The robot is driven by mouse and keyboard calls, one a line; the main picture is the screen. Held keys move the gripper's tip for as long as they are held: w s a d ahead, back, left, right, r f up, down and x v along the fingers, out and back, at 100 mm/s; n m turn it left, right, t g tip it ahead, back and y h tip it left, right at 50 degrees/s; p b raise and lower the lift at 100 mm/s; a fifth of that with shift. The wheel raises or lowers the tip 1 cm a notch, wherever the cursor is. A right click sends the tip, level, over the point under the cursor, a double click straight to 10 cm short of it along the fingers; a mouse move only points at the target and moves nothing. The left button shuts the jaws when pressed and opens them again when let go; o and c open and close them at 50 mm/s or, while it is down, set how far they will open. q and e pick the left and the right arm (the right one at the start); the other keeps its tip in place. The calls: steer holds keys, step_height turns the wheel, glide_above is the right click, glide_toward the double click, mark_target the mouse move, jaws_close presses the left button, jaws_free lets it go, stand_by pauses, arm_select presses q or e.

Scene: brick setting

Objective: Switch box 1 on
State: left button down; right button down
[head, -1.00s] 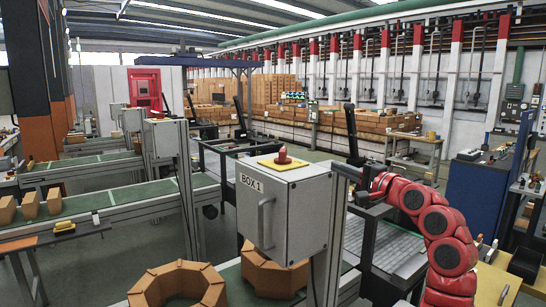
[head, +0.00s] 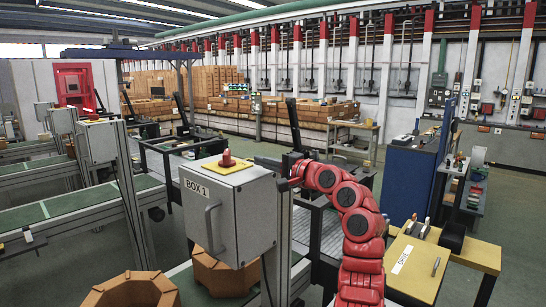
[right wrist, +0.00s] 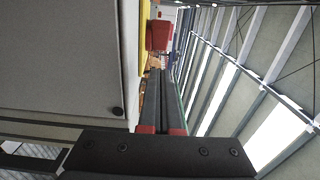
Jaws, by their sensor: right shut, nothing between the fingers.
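Box 1 (head: 240,212) is a grey cabinet labelled BOX 1, with a handle on its front. On its top is a yellow plate (head: 238,168) with a red button (head: 227,158). My right gripper (head: 268,162) is at the box's right side, about level with its top, its fingers pointing towards the button and apart from it. In the right wrist view the fingers (right wrist: 162,75) are shut and empty, with the red button (right wrist: 158,35) beyond their tips and the grey box wall (right wrist: 60,60) on the left. My left gripper is not in view.
Octagonal brick pieces (head: 222,272) lie on the green conveyor below box 1. Other grey boxes (head: 98,142) stand on posts at the left. A yellow table (head: 425,262) and a blue cabinet (head: 410,180) are at the right.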

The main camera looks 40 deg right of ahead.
mark_target(240, 169)
steer(key=w, duration=0.1)
steer(key=w+p, duration=0.1)
steer(key=w, duration=0.1)
steer(key=shift+w+a+r+p, duration=0.25)
steer(key=shift+w+a+p, duration=0.05)
steer(key=shift+w, duration=0.1)
steer(key=shift+w+a+f+p, duration=0.1)
steer(key=shift+w+a+p, duration=0.7)
steer(key=shift+a, duration=0.15)
steer(key=shift+w+a+f, duration=0.1)
steer(key=shift+w+a, duration=0.15)
steer(key=shift+a, duration=0.2)
steer(key=shift+f, duration=0.1)
